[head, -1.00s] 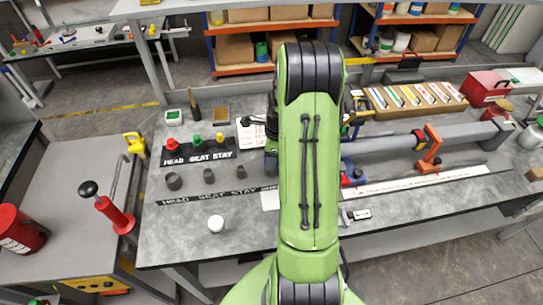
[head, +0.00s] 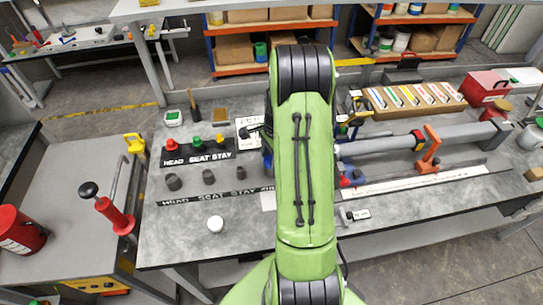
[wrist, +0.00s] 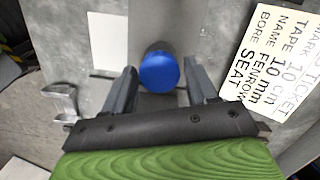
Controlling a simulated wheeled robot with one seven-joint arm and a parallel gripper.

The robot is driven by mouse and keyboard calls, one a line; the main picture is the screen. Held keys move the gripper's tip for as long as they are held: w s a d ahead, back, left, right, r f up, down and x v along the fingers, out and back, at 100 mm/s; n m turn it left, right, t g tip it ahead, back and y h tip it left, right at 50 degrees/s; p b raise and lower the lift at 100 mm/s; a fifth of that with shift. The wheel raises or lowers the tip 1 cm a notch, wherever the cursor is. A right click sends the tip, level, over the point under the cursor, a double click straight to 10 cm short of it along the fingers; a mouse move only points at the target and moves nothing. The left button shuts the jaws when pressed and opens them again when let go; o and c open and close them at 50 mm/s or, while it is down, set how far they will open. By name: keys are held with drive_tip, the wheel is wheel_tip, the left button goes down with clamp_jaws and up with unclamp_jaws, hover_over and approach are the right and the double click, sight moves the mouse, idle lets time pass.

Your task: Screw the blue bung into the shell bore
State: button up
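The blue bung (wrist: 159,71) shows as a round blue face between the fingertips in the wrist view. My gripper (wrist: 160,68) has its two fingers spread, one on each side of the bung, with thin gaps; I see no clear grip. In the head view my green arm covers the gripper, and a small blue patch (head: 267,163) shows at the arm's left edge. The shell looks to be the long grey tube (head: 380,146) lying on the bench to the right of my arm. Its bore is not clearly visible.
A printed ticket (wrist: 275,60) lies beside the gripper. An orange clamp (head: 431,146) stands at the tube.

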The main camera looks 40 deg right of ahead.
drive_tip(key=n, duration=0.5)
drive_tip(key=shift+g, duration=0.3)
drive_tip(key=n, duration=0.5)
drive_tip(key=shift+w+a+g, duration=0.1)
drive_tip(key=shift+g, duration=0.2)
drive_tip(key=n+b, duration=0.1)
drive_tip(key=n, duration=0.4)
drive_tip(key=shift+h, duration=0.4)
drive_tip(key=n, duration=0.6)
drive_tip(key=shift+g+h, duration=0.3)
drive_tip(key=c, duration=0.8)
drive_tip(key=shift+m, duration=0.3)
drive_tip(key=shift+c, duration=0.4)
drive_tip(key=m, duration=0.4)
